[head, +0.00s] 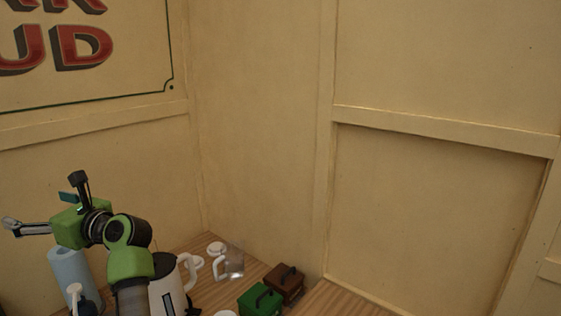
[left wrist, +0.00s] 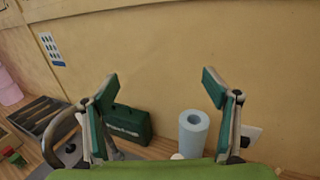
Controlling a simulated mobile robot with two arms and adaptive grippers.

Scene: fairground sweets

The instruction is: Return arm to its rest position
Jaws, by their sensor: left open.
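My left arm reaches up from the bottom left of the head view, above the wooden counter. Its green left gripper (head: 40,212) is open, with its fingers spread wide and nothing between them. The blue roll also shows upright in the left wrist view (left wrist: 193,135). My right gripper is not in view.
A green box (head: 260,300) and a brown box (head: 284,284) with black handles stand on the counter (head: 205,293). A clear mug (head: 236,264) and a white jug (head: 166,293) are near my arm. The left wrist view shows a dark green case (left wrist: 128,123) and a dark tray (left wrist: 38,112).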

